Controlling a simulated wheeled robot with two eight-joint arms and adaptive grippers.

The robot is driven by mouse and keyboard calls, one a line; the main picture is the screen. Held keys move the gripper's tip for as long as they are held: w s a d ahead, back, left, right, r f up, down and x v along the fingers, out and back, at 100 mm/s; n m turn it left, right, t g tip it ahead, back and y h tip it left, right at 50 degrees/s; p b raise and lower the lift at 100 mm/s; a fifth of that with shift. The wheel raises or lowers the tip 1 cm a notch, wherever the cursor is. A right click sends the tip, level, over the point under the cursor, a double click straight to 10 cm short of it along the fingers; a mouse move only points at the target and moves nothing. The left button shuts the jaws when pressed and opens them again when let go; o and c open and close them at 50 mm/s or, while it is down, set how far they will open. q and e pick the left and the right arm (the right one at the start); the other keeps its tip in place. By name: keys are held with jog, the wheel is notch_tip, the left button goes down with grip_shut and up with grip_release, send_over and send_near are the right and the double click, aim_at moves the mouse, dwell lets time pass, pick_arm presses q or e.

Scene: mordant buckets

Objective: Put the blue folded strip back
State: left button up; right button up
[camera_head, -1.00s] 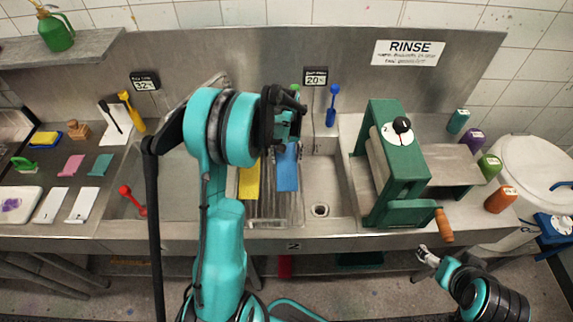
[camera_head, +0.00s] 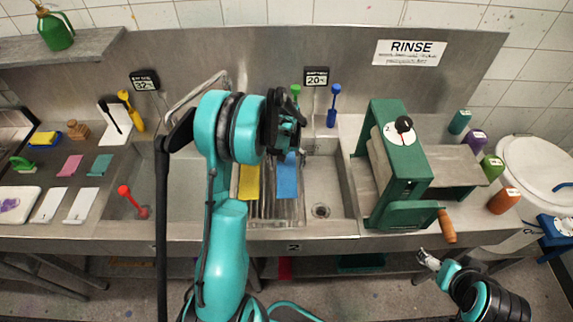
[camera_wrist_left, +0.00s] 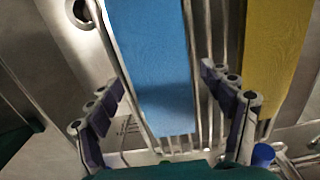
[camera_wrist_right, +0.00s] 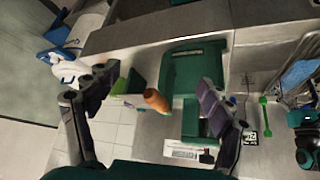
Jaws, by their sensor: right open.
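The blue strip (camera_head: 287,177) lies on the wire rack (camera_head: 266,208) in the sink, parallel to and right of the yellow strip (camera_head: 250,181). My left gripper (camera_head: 288,122) is over the far end of the blue strip. In the left wrist view, its fingers are spread with a gap between them, one on each side of the blue strip (camera_wrist_left: 152,70); neither visibly presses on it. The yellow strip (camera_wrist_left: 272,50) lies beyond the fingers there. My right gripper (camera_head: 428,258) is open and empty, in front of the counter. It also shows in the right wrist view (camera_wrist_right: 155,95).
The green press (camera_head: 396,165) with its wooden crank handle (camera_head: 446,226) stands right of the sink. A faucet (camera_head: 195,92) is behind my left arm. A blue brush (camera_head: 333,104) stands at the back. Several bottles (camera_head: 491,167) stand at the right. My left arm covers part of the sink.

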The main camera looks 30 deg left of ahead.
aim_at(286, 168)
pick_arm(q)
jog(key=shift+r, duration=0.1)
jog(key=shift+r+p, duration=0.3)
notch_tip(286, 168, up, 11)
jog(key=p, duration=0.2)
jog(key=s+d+r+m+t, duration=0.2)
jog(key=s+d+r+t, duration=0.1)
jog(key=s+d+r, duration=0.5)
jog(key=s+d+r+m+t, duration=0.1)
jog(key=s+d+m+t, duration=0.3)
jog(key=s+d, duration=0.3)
jog(key=s, duration=0.4)
jog(key=shift+d+r, duration=0.2)
jog(key=shift+r, duration=0.05)
notch_tip(286, 168, down, 12)
jog(key=b, duration=1.2)
